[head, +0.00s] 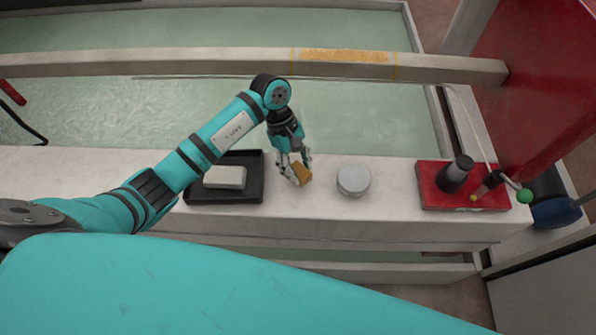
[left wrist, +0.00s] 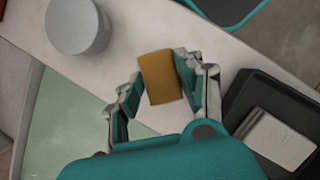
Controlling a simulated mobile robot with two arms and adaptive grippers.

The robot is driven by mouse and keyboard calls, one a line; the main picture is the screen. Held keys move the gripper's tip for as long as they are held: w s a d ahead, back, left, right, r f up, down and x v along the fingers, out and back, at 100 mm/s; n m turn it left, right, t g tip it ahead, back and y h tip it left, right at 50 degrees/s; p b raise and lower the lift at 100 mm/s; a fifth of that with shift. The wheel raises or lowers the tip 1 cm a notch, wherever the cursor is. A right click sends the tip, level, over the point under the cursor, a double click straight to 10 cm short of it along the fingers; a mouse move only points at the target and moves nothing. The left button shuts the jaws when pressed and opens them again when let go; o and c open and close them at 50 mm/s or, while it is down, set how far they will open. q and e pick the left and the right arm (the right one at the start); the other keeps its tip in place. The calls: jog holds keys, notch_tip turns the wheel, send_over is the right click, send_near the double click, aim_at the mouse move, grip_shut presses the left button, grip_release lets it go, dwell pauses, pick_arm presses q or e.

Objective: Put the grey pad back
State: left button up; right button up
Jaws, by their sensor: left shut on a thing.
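My left gripper (head: 293,168) is shut on an ochre-yellow block (head: 302,175), over the pale ledge between the black tray and the round grey tin. In the left wrist view the block (left wrist: 161,77) sits between the two fingertips (left wrist: 158,82). A pale grey pad (head: 225,177) lies in the black tray (head: 254,162), left of the gripper. The pad (left wrist: 276,138) and tray (left wrist: 243,92) also show at the right of the left wrist view. Whether the block touches the ledge is hard to tell. My right gripper is not in view.
A round grey tin (head: 353,180) stands right of the gripper. Further right, a red tray (head: 430,180) holds a black cylinder (head: 456,174) and a dark tool with a yellow tip (head: 487,187). A pale rail (head: 230,63) crosses behind the ledge (head: 330,215).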

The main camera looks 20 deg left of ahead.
aim_at(295, 167)
pick_arm(q)
notch_tip(295, 167, down, 3)
jog(key=shift+s+f, duration=0.1)
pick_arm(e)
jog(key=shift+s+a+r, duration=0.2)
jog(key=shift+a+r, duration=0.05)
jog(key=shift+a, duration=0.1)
pick_arm(q)
jog(key=shift+f, duration=0.15)
jog(key=o, duration=0.9)
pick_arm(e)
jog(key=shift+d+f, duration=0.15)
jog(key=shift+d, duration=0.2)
